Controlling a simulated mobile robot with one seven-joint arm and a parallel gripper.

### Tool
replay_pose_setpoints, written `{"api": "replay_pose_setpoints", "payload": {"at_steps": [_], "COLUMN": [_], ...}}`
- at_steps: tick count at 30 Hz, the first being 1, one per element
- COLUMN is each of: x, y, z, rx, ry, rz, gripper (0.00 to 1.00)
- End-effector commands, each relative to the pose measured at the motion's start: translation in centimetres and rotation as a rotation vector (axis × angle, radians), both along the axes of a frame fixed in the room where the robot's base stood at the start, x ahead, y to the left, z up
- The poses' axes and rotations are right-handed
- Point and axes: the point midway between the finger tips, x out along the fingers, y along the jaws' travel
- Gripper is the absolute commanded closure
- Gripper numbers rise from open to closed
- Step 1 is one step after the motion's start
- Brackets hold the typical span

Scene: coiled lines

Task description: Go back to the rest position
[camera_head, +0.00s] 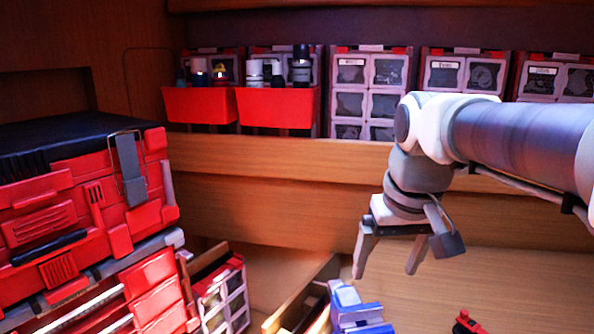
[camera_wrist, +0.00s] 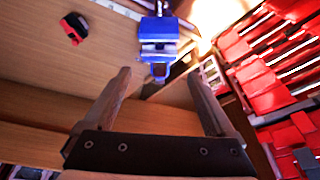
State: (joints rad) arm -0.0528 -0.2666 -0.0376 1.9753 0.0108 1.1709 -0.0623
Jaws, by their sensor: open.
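My gripper (camera_head: 386,273) hangs from my arm at the right of the head view, fingers pointing down. Its two fingers are apart with nothing between them. In the wrist view my gripper (camera_wrist: 158,85) also shows open and empty, with bare wood between the fingers. It is above the wooden surface, near a blue vise (camera_head: 355,310) that stands below it. The vise (camera_wrist: 158,45) shows beyond the fingertips in the wrist view, apart from them.
A red toolbox stack (camera_head: 80,205) stands at the left. Red bins (camera_head: 278,105) and drawer cabinets (camera_head: 368,90) line the back shelf. A small drawer unit (camera_head: 222,295) and an open wooden box (camera_head: 300,295) stand low. A small red object (camera_head: 466,322) lies right of the vise.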

Motion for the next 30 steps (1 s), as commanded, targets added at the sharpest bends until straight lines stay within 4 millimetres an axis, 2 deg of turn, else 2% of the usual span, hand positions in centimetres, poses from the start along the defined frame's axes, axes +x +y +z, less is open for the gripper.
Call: {"api": "replay_pose_setpoints", "payload": {"at_steps": [1,9,15,21,30], "x": [-1.4,-7.1,-10.0,-11.1,-11.1], "y": [-0.1,-0.5,-0.6,-0.7,-0.7], "z": [-0.3,-3.0,-5.3,-6.4,-6.5], "rx": [0.002,0.005,0.004,0.004,0.004], "ry": [-0.024,-0.137,-0.203,-0.229,-0.229], "rz": [-0.007,-0.046,-0.065,-0.076,-0.076], "gripper": [0.10,0.10,0.10,0.10,0.10]}}
